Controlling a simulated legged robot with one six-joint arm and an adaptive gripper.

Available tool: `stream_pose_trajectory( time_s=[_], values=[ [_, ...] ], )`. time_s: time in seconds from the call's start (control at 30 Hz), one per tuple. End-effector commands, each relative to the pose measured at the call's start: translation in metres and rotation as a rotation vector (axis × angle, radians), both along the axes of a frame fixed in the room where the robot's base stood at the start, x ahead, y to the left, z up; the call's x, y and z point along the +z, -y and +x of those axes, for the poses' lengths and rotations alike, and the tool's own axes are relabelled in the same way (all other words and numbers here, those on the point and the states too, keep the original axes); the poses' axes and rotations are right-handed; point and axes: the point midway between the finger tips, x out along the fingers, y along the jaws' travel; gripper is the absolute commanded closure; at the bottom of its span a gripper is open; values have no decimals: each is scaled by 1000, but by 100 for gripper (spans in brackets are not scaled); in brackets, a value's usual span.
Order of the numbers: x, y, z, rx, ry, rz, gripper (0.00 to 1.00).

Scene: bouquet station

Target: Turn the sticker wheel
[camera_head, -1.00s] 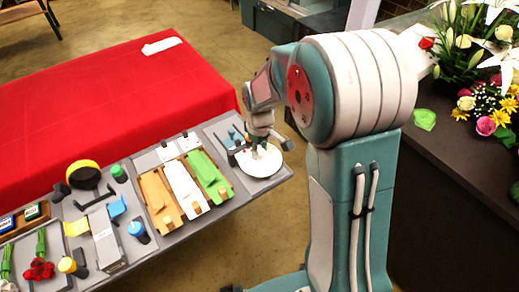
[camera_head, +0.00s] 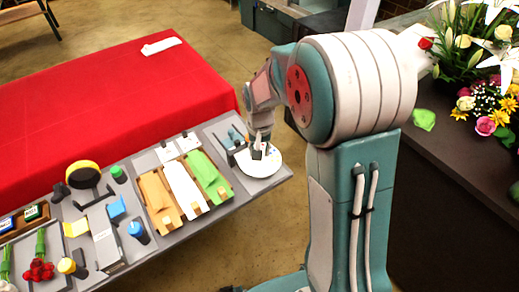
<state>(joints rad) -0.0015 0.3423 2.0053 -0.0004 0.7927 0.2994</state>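The sticker wheel (camera_head: 270,168) is a white round disc with small coloured spots, lying on the right end of the grey work table. My gripper (camera_head: 260,153) points down over the wheel's upper part, with its fingertips at or just above it. The gripper looks narrow and is small in this view. I cannot tell whether its fingers are closed on a part of the wheel. The gripper hides part of the disc.
Left of the wheel are a dark holder with blue pieces (camera_head: 236,135) and orange, white and green wrap stacks (camera_head: 206,172). Farther left are a yellow-black roll (camera_head: 84,174) and red flowers (camera_head: 38,270). A red-covered table (camera_head: 110,90) stands behind.

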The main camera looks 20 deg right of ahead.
Motion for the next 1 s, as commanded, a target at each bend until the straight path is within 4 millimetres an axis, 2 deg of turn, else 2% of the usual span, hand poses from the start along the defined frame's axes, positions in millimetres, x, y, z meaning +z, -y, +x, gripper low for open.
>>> stream_pose_trajectory(
  time_s=[0.33,0.9,0.93,1.0],
  values=[
    [-2,-1,-2,-156,-7,1,100],
    [-2,-1,-2,-190,-8,1,100],
    [-2,-1,-2,-190,-8,1,53],
    [-2,-1,-2,-190,-8,2,24]
  ],
)
